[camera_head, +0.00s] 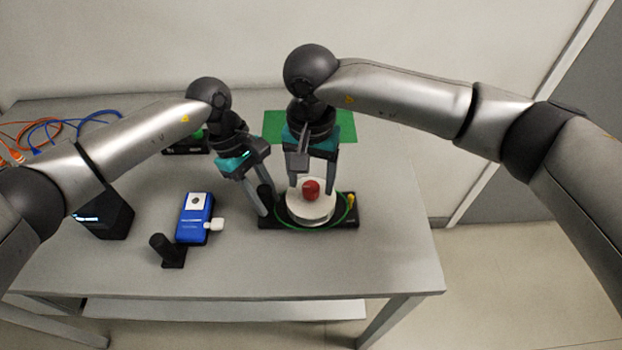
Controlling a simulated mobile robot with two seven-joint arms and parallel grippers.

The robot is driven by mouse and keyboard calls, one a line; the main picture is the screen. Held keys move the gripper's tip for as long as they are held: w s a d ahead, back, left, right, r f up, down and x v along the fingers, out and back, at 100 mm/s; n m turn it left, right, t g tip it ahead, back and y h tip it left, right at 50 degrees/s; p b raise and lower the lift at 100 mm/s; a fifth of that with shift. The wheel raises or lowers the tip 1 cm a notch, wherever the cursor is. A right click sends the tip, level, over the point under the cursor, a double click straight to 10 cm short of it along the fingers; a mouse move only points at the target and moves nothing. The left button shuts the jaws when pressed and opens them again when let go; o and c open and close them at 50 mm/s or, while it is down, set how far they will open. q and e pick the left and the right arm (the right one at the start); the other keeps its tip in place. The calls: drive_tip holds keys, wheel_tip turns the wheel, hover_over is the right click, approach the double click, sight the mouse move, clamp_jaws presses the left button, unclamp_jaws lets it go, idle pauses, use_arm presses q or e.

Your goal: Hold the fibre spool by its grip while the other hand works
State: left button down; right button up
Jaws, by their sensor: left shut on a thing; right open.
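The fibre spool (312,208) is a white drum with a red knob (311,187) on top and a green ring of fibre around it. It sits on a black base (290,225) near the middle of the table. A black upright grip (265,190) stands at the base's left end. My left gripper (264,208) is shut on this grip, its fingers partly hiding it. My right gripper (312,188) points down over the drum, open, with one finger on each side of the red knob. I cannot tell whether its fingers touch the drum.
A blue device (195,218) with a white plug (213,225) lies left of the spool, near a black post (163,248). A dark box (105,215), orange and blue cables (75,122) are further left. A green mat (345,125) lies behind. The table's right side is clear.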

drive_tip(key=shift+f, duration=0.45)
clamp_jaws()
idle(0.3)
